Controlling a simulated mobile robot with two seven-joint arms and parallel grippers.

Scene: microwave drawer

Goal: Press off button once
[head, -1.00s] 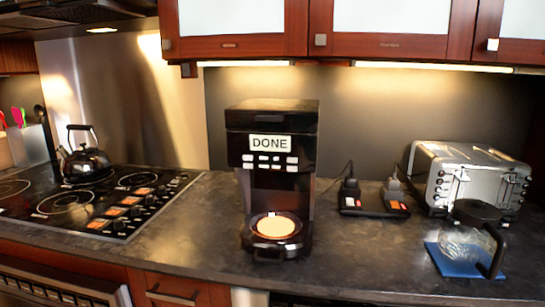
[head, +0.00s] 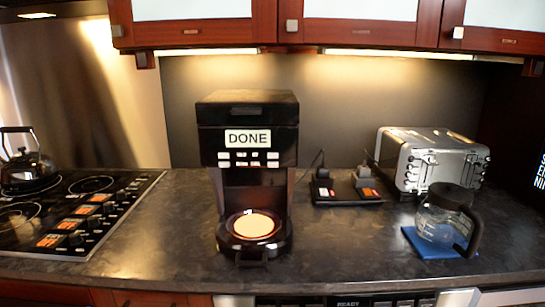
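A black coffee maker (head: 248,165) stands upright on the dark counter at the centre of the head view. Its white display (head: 248,138) reads DONE. Two rows of small white buttons (head: 248,158) sit under the display. Their labels are too small to read, so I cannot tell which is the off button. The round plate (head: 254,225) at its base is bare and pale orange. Neither of my grippers is in view.
A glass carafe (head: 440,228) stands on a blue mat (head: 411,238) at right, before a silver toaster (head: 432,160). A power strip (head: 345,199) with plugs lies between. A cooktop (head: 70,215) with a kettle (head: 28,170) is left. A panel (head: 348,302) below the counter reads READY. Counter before the coffee maker is clear.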

